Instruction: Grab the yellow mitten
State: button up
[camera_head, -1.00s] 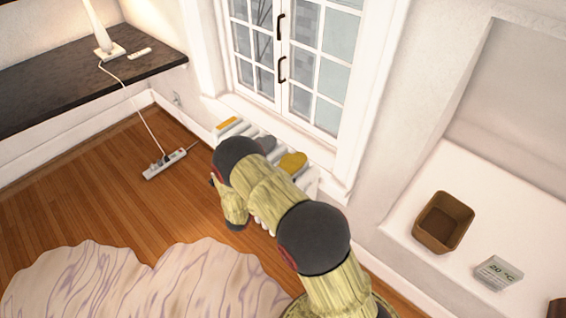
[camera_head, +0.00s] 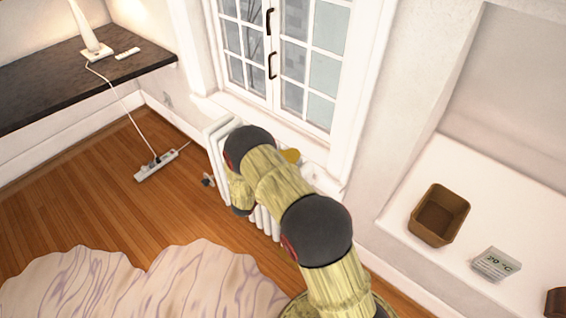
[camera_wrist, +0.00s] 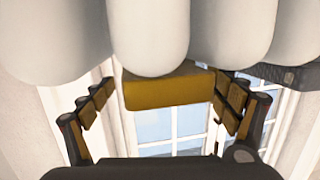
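The yellow mitten (camera_head: 291,156) lies on top of the white radiator under the window in the head view, mostly hidden behind my arm. A yellow-brown, blocky shape (camera_wrist: 165,88), which looks like the mitten, is in the middle of the wrist view, partly behind rounded white radiator columns. My gripper (camera_wrist: 165,100) is open, with one finger at each side of this shape. A gap shows at the left finger; the right finger is closer, and I cannot tell whether it touches. In the head view my gripper is hidden by my arm.
The white radiator (camera_head: 262,222) stands close to my arm, below the window (camera_head: 290,65). A dark grey item (camera_wrist: 285,75) shows at the right of the wrist view.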

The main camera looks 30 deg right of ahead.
jog(key=c, duration=1)
